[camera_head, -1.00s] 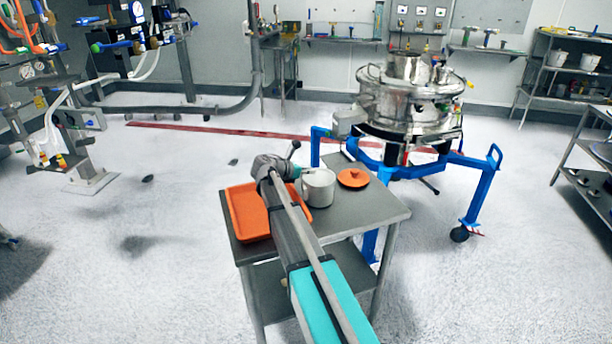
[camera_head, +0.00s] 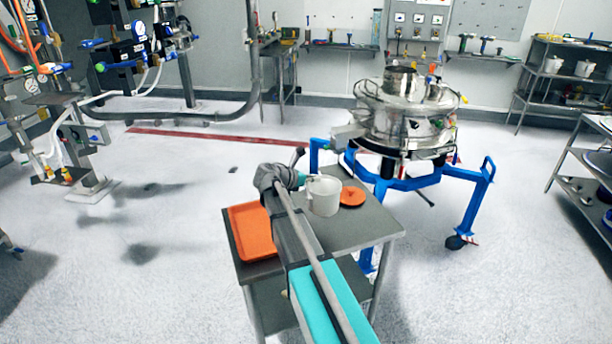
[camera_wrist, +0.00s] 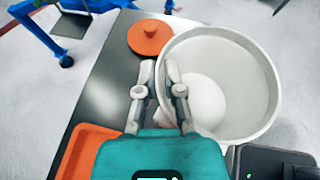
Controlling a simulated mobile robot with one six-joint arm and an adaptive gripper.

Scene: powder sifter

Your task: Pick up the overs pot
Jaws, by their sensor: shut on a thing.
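The overs pot (camera_head: 325,197) is a pale, open, round pot, upright at the cart's back edge, just left of an orange lid (camera_head: 352,196). It appears to be a little above the cart top. In the wrist view the pot (camera_wrist: 240,65) is seen from above, with a pale, rounded inside. My gripper (camera_wrist: 160,72) has one finger on each side of the pot's near-left wall and is shut on it. In the head view my gripper (camera_head: 304,180) reaches the pot from the left. The pot's underside is hidden. The lid (camera_wrist: 150,37) lies apart on the cart.
The grey cart (camera_head: 370,225) carries an orange tray (camera_head: 250,232) on its left, partly behind my arm. The steel sifter (camera_head: 405,115) on a blue wheeled frame (camera_head: 475,205) stands close behind the cart. Shelves (camera_head: 560,85) stand at right. Open floor lies left of the cart.

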